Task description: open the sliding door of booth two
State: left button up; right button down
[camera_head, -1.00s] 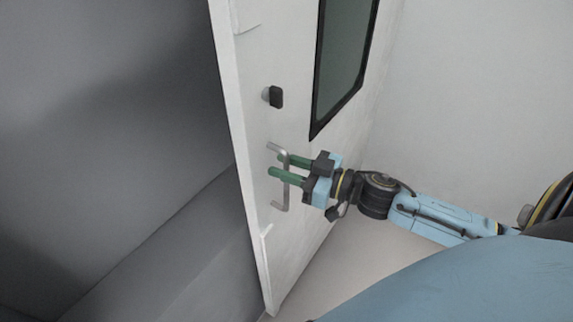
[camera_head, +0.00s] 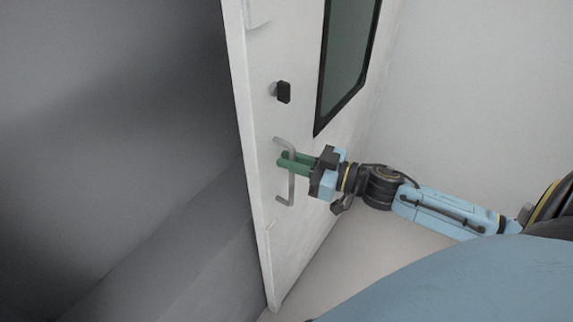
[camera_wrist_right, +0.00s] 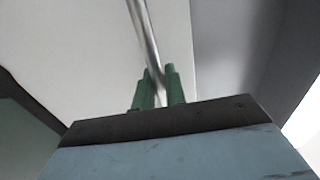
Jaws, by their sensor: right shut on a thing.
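The white sliding door (camera_head: 297,238) stands in the middle of the head view, with a dark-framed window (camera_head: 346,62) in its upper part. A grey metal bar handle (camera_head: 291,188) is fixed upright near its left edge. My right gripper (camera_head: 284,160) has its green fingers shut on the handle's upper half. In the right wrist view the handle (camera_wrist_right: 143,30) runs down between the two green fingertips (camera_wrist_right: 160,75). My left gripper is not in view.
A dark knob (camera_head: 283,92) sits on the door above the handle. Left of the door's edge is a shadowed grey space with a grey wall (camera_head: 100,90) and a low ledge (camera_head: 180,245). A plain pale wall (camera_head: 470,90) stands on the right.

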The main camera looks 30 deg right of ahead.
jog(key=shift+h, duration=0.3)
jog(key=w+d, duration=0.1)
jog(key=d, duration=0.2)
jog(key=w+d+b, duration=0.1)
jog(key=w+d, duration=0.1)
jog(key=d, duration=0.2)
jog(key=w+d, duration=0.1)
jog(key=d, duration=0.3)
jog(key=shift+w+d, duration=0.15)
jog(key=shift+w, duration=0.2)
jog(key=w+d+b, duration=0.1)
jog(key=d, duration=0.2)
jog(key=w+d+b, duration=0.1)
jog(key=d+b, duration=0.1)
jog(key=w+d+b, duration=0.1)
jog(key=d+b, duration=0.1)
jog(key=d, duration=0.1)
jog(key=shift+w+d, duration=0.25)
jog(key=shift+d, duration=0.1)
jog(key=shift+w+d+b, duration=0.25)
jog(key=shift+d+b, duration=0.05)
jog(key=shift+d, duration=0.3)
jog(key=shift+a, duration=0.1)
jog(key=c, duration=1.5)
grip_release()
jog(key=shift+a, duration=0.1)
jog(key=shift+c, duration=0.2)
jog(key=shift+s, duration=0.1)
